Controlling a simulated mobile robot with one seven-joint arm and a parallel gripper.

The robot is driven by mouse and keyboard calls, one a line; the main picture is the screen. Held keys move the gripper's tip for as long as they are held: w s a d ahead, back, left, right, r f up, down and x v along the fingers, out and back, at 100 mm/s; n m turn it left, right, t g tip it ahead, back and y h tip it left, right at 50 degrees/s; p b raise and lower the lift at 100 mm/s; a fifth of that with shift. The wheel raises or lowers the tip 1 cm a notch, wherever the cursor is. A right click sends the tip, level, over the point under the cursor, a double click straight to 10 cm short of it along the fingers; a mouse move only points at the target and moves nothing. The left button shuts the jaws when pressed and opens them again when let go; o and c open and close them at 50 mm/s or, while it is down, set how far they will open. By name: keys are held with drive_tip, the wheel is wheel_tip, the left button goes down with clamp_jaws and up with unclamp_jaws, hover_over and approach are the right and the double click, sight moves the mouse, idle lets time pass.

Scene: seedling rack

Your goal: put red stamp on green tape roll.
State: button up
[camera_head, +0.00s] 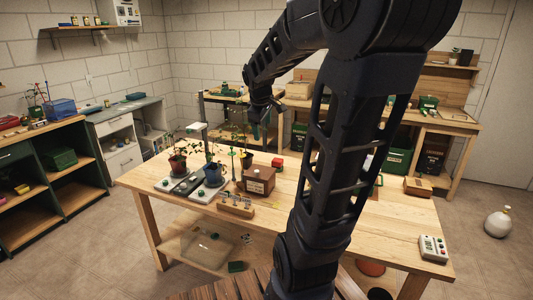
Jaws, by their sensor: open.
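A small red block (277,163), which looks like the red stamp, is on the wooden table towards its far side, behind a brown box. I cannot make out the green tape roll for certain. My gripper (262,107) is open, held above the far part of the table, apart from the red block. My arm hides part of the table's middle.
The wooden table (400,225) has potted plants (213,174) at its left, a brown box (258,181) and a small wooden rack (236,206) near the middle. A white control box (433,248) is at the right corner. The right front is mostly clear.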

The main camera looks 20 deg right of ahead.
drive_tip(key=s+a+m+y, duration=0.1)
drive_tip(key=s+a+m, duration=0.2)
drive_tip(key=s, duration=0.6)
drive_tip(key=s+a+f+m+y, duration=0.1)
drive_tip(key=s+a+m, duration=0.2)
drive_tip(key=s, duration=0.6)
drive_tip(key=shift+f+m+t, duration=0.2)
drive_tip(key=shift+m+t, duration=0.1)
drive_tip(key=shift+m, duration=0.9)
